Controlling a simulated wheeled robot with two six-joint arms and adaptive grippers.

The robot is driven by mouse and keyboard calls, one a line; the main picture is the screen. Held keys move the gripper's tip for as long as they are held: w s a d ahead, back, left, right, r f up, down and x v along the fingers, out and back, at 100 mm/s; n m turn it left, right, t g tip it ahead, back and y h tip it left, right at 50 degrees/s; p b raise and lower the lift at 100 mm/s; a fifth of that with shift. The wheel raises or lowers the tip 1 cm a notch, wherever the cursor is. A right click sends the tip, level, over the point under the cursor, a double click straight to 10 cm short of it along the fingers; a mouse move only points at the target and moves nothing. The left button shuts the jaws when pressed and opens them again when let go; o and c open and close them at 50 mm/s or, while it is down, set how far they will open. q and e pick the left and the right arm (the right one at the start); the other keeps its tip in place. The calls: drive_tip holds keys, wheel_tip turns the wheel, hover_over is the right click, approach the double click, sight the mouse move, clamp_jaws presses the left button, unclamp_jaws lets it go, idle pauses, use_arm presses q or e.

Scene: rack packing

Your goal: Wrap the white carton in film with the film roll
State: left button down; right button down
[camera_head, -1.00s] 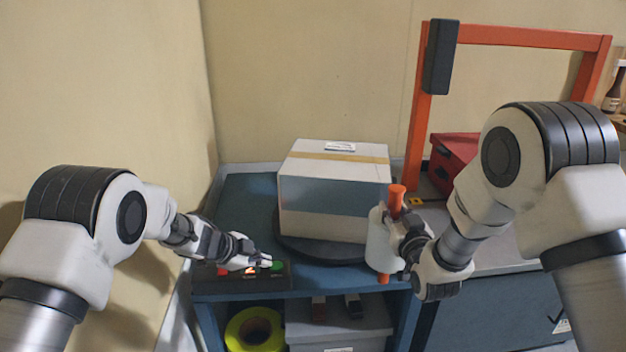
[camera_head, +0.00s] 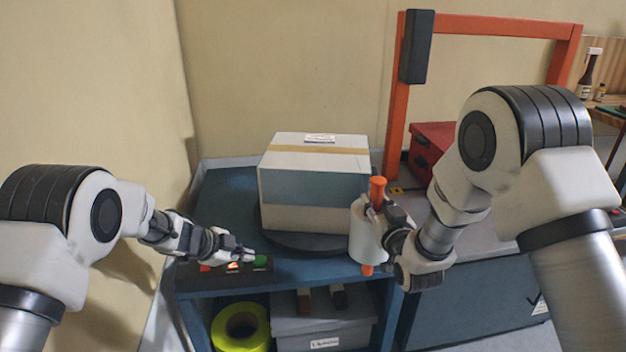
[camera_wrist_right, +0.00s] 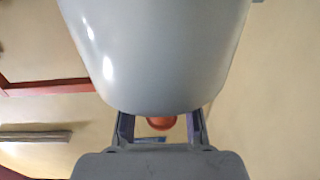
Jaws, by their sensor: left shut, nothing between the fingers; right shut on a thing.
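The white carton (camera_head: 300,220) stands upright on a dark round turntable (camera_head: 285,243) on the blue bench. A tan tape strip and a label are on its top, and a grey-blue band crosses its visible side. My right gripper (camera_head: 384,222) is shut on the film roll (camera_head: 362,238), a whitish roll with orange ends, held upright beside the carton's right front corner. The roll (camera_wrist_right: 155,50) fills the upper right wrist view. My left gripper (camera_head: 248,252) is shut and empty at the button panel (camera_head: 225,275), its tips beside the green button (camera_head: 260,262).
An orange frame (camera_head: 398,110) with a black box rises behind the roll, with a red case (camera_head: 430,145) beside it. A yellow-green tape roll (camera_head: 240,328) and a grey bin (camera_head: 322,325) sit on the shelf below. The wall is close on the left.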

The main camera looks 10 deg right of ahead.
drive_tip(key=s+d+p, duration=0.2)
drive_tip(key=s+p, duration=0.6)
drive_tip(key=s, duration=1)
drive_tip(key=shift+r, duration=0.1)
drive_tip(key=shift+s, duration=0.1)
idle(0.4)
